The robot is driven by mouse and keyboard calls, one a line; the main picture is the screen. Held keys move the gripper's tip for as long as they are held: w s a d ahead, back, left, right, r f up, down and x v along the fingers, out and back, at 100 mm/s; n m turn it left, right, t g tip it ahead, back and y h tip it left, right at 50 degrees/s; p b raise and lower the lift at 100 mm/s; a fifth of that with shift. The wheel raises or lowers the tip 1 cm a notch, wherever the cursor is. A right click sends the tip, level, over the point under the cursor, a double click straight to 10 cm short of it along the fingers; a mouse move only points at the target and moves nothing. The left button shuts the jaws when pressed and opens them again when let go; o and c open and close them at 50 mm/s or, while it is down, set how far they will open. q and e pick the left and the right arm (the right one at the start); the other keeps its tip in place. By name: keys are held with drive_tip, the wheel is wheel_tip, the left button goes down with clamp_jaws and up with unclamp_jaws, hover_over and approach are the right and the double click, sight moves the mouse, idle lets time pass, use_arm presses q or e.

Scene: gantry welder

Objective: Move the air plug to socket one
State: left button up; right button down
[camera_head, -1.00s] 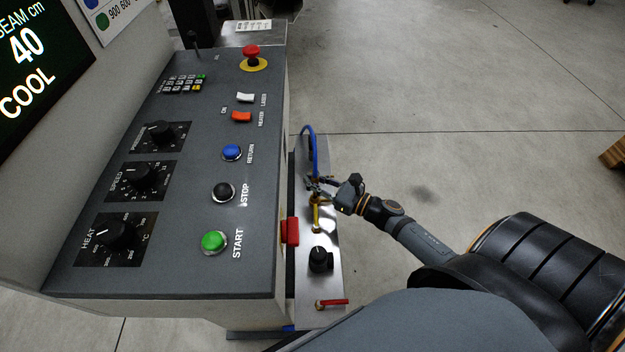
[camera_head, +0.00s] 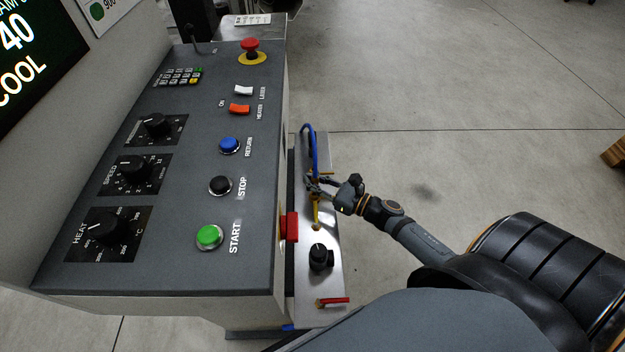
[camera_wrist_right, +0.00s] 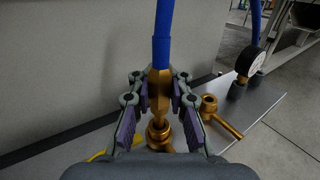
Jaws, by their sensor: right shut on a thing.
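My right gripper (camera_head: 312,184) is over the metal plate beside the console, and it also shows in the right wrist view (camera_wrist_right: 160,98). Its fingers are shut on the brass air plug (camera_wrist_right: 160,82) at the end of a blue hose (camera_wrist_right: 163,30). The plug points down, its tip at or just above a brass socket (camera_wrist_right: 159,134); I cannot tell whether it has entered. A second brass socket (camera_wrist_right: 209,103) with a side lever stands to the right in the wrist view. I cannot read which socket is number one. My left gripper is not in view.
The metal plate (camera_head: 309,275) carries a black knob (camera_head: 320,257) and a red lever (camera_head: 333,301). Open floor lies to the right.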

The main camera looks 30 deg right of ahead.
drive_tip(key=shift+f+b, duration=0.85)
drive_tip(key=shift+f, duration=0.2)
drive_tip(key=c, duration=1.2)
unclamp_jaws()
drive_tip(key=shift+o, duration=0.2)
drive_tip(key=v, duration=1.2)
